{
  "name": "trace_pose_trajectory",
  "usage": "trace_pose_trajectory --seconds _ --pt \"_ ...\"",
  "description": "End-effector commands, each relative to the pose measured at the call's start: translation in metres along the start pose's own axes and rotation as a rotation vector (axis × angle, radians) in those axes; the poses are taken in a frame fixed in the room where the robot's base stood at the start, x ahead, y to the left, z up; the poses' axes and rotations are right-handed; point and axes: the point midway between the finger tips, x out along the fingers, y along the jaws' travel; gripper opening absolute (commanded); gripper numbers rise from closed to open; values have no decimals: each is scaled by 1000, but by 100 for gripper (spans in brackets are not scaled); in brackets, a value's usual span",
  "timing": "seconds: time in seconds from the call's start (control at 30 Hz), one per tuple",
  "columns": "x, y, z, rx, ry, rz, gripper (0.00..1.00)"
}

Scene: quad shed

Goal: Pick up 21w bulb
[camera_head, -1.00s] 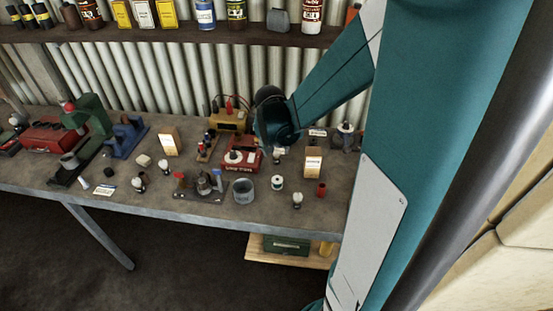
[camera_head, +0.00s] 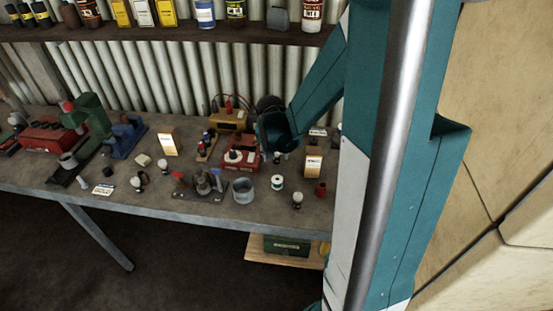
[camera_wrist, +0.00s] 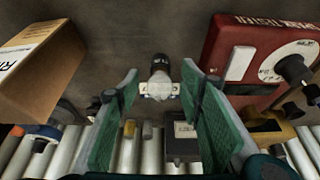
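A bulb (camera_wrist: 159,70) with a dark end and a pale glass end stands on the bench between my fingers in the wrist view, a little beyond the tips. In the head view a small bulb-like thing (camera_head: 277,158) shows just below my wrist. My gripper (camera_wrist: 160,85) is open and empty, with one green-padded finger on each side of the bulb, not touching it. In the head view my fingers are mostly hidden by my arm. I cannot read the bulb's wattage.
A tan box (camera_wrist: 40,65) stands left and a red tester (camera_wrist: 262,60) right of my fingers in the wrist view. A dark labelled block (camera_wrist: 182,140) is near the wall.

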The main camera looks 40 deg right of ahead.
Motion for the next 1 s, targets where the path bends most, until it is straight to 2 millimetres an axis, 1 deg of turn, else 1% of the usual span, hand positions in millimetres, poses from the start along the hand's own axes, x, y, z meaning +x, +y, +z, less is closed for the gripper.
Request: trace_pose_trajectory --seconds 0.57,0.7,0.8,1.0 --pt "0 0 0 0 0 0 38" --pt "0 0 0 0 0 0 19" --pt "0 0 0 0 0 0 7" --pt "0 0 0 0 0 0 7"
